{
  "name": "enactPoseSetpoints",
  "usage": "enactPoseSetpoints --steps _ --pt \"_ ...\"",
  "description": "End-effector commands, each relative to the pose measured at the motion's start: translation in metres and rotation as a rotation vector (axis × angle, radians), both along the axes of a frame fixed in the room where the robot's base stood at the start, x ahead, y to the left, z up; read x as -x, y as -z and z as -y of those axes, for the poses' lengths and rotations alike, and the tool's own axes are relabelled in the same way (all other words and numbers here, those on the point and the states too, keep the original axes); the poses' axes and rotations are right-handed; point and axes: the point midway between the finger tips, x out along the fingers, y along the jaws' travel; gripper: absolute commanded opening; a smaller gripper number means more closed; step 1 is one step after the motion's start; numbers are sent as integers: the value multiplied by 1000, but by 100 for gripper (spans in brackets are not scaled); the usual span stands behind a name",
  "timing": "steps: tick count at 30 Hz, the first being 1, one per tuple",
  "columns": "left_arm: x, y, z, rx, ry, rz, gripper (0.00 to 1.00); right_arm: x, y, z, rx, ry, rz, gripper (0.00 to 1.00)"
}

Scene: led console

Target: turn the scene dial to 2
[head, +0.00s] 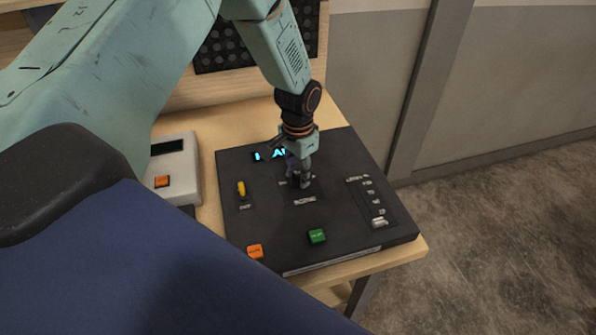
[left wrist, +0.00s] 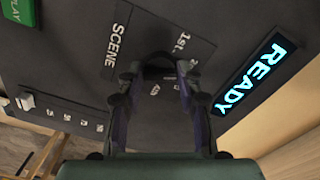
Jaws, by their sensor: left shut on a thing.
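The scene dial (left wrist: 158,70) is a dark knob on the black console (head: 340,160), above its "SCENE" label. In the left wrist view it is mostly hidden between my fingers, with some scale marks showing around it. I cannot read which number it points to. My left gripper (head: 299,182) comes down from above and is shut on the dial; its two fingers also show in the left wrist view (left wrist: 158,80). The display (left wrist: 250,78) reads "READY"; in the head view my gripper partly covers it. My right gripper is not in view.
The console also has a yellow-handled switch (head: 241,189), an orange button (head: 255,251), a green button (head: 317,236) and a slider (head: 379,222) at the right. A pale box (head: 175,165) stands left of it. The wooden table edge lies close to the console's right side.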

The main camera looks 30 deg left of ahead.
Motion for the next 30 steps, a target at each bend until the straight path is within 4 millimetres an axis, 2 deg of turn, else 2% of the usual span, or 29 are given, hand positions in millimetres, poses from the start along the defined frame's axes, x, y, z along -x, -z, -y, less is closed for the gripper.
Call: enactPoseSetpoints --steps 14,15,22,30 --pt "-1 -1 0 0 11 4 4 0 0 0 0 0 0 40" --pt "-1 -1 0 0 11 4 39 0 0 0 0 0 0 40" --pt "-1 0 0 0 11 2 58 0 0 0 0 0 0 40" --pt "0 0 0 0 11 1 58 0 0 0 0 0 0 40"
